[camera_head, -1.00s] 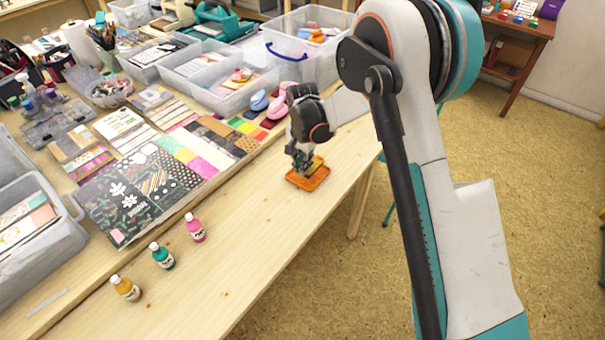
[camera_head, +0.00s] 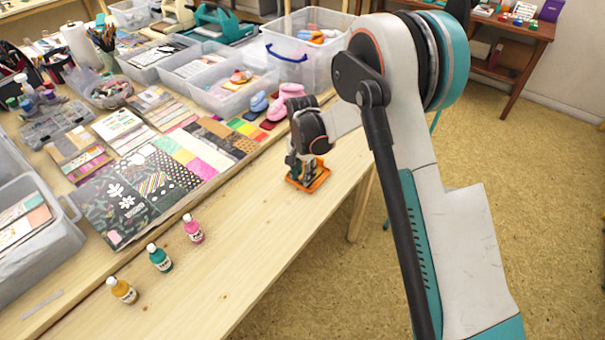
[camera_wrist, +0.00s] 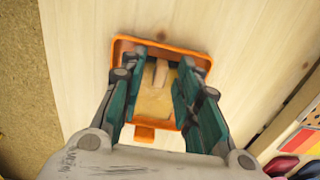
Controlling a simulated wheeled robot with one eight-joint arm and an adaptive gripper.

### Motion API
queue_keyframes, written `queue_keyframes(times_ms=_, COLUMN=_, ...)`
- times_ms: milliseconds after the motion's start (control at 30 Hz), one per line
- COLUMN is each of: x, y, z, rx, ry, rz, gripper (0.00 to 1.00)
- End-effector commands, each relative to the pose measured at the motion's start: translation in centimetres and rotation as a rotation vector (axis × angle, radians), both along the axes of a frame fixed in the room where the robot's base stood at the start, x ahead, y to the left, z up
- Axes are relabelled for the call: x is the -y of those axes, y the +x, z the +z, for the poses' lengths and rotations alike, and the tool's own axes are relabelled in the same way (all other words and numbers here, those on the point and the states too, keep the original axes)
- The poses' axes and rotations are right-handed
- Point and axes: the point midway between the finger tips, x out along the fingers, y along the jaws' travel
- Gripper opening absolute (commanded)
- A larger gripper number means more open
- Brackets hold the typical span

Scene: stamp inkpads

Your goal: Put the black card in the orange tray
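The orange tray (camera_head: 317,183) lies on the light wooden table, and it also shows in the wrist view (camera_wrist: 170,44). My gripper (camera_head: 300,172) is low over the tray. In the wrist view my gripper's (camera_wrist: 161,75) teal fingers are spread apart over the tray's inside. A tan upright piece (camera_wrist: 161,72) shows between the fingers, above the tray's yellowish-tan floor. I cannot tell whether the fingertips touch the tray. I cannot make out a plain black card; patterned dark sheets (camera_head: 125,205) lie on the table at left.
Pink (camera_head: 193,229), teal (camera_head: 159,258) and amber bottles (camera_head: 122,291) stand near the front. Colored sheets (camera_head: 205,155) and clear bins (camera_head: 232,95) fill the back. The table's right edge is close to the tray. The table front between bottles and tray is clear.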

Motion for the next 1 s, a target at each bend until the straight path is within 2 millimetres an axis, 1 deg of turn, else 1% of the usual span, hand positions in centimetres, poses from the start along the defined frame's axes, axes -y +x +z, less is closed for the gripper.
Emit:
queue_keyframes(times_ms=133, x=0.0, y=0.0, z=0.4, rx=0.0, ry=0.0, rz=0.0, gripper=0.3)
queue_keyframes(times_ms=267, x=0.0, y=0.0, z=2.1, rx=0.0, ry=0.0, rz=0.0, gripper=0.3)
queue_keyframes(times_ms=500, x=0.0, y=0.0, z=7.2, rx=0.0, ry=0.0, rz=0.0, gripper=0.3)
queue_keyframes(times_ms=600, x=0.0, y=0.0, z=9.1, rx=0.0, ry=0.0, rz=0.0, gripper=0.3)
queue_keyframes(times_ms=700, x=0.0, y=0.0, z=10.6, rx=0.0, ry=0.0, rz=0.0, gripper=0.3)
queue_keyframes(times_ms=833, x=0.0, y=0.0, z=11.8, rx=0.0, ry=0.0, rz=0.0, gripper=0.3)
queue_keyframes(times_ms=1000, x=0.0, y=0.0, z=12.3, rx=0.0, ry=0.0, rz=0.0, gripper=0.3)
